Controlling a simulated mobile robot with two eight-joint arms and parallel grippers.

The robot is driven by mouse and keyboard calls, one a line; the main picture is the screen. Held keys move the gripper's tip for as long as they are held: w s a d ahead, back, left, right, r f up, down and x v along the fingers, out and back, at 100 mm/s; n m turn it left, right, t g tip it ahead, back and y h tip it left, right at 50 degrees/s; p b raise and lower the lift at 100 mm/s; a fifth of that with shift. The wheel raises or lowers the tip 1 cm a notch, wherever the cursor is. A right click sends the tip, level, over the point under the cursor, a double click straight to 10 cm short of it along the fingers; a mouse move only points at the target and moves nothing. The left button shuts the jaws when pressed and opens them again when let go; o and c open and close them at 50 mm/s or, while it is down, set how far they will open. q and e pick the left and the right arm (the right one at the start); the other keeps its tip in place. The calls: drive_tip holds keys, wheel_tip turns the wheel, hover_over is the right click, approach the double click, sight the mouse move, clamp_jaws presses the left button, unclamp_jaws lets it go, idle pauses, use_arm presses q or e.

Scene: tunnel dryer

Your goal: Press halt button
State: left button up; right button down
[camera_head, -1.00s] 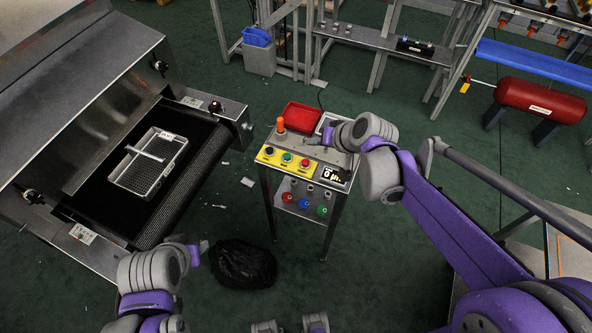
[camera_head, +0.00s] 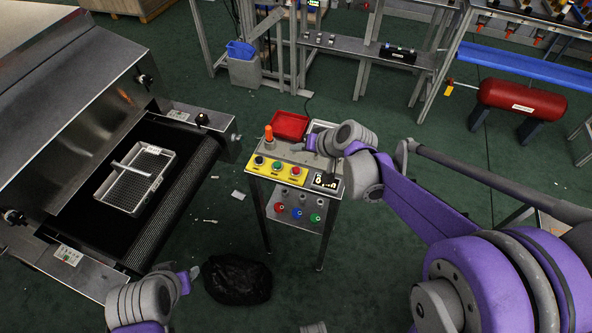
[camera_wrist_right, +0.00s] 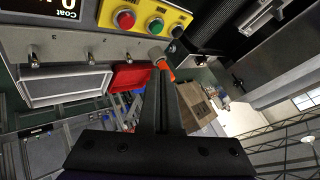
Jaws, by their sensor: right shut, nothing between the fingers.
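A control stand holds a yellow panel (camera_head: 283,169) with a red button (camera_head: 296,171), a green button (camera_head: 277,166) and a dark button (camera_head: 259,161). In the right wrist view the red button (camera_wrist_right: 124,19) and green button (camera_wrist_right: 156,25) are at the top; their labels are unreadable. My right gripper (camera_head: 310,143) is shut and empty above the stand's top, behind the panel and apart from the buttons. In the right wrist view its fingers (camera_wrist_right: 160,80) point toward an orange-tipped post (camera_wrist_right: 165,70). My left gripper (camera_head: 193,272) is low, near a black bag; its jaws are unclear.
The orange post (camera_head: 268,133) and a red tray (camera_head: 290,125) are on the stand's rear. A black display (camera_head: 325,181) is right of the buttons. The dryer's conveyor (camera_head: 175,205) carries a wire basket (camera_head: 135,183) at left. A black bag (camera_head: 238,279) lies on the floor.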

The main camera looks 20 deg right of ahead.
use_arm(q)
drive_tip(key=shift+s+f+b, duration=0.25)
drive_tip(key=shift+f+b, duration=0.5)
drive_tip(key=shift+f, duration=0.2)
drive_tip(key=shift+s+f+b, duration=0.2)
drive_tip(key=shift+f+b, duration=0.5)
drive_tip(key=shift+f, duration=0.25)
drive_tip(key=shift+s+f+b, duration=0.25)
drive_tip(key=shift+f+b, duration=0.5)
drive_tip(key=shift+f, duration=0.2)
use_arm(e)
hover_over(298, 175)
drive_tip(key=shift+f, duration=3.55)
use_arm(q)
drive_tip(key=shift+f+b, duration=0.35)
use_arm(e)
drive_tip(key=shift+f, duration=0.45)
use_arm(q)
drive_tip(key=shift+s+f+b, duration=0.1)
drive_tip(key=shift+f+b, duration=0.2)
use_arm(e)
drive_tip(key=shift+f, duration=0.4)
drive_tip(key=shift+r, duration=0.1)
use_arm(q)
drive_tip(key=shift+r+p, duration=0.65)
use_arm(e)
drive_tip(key=shift+r, duration=0.75)
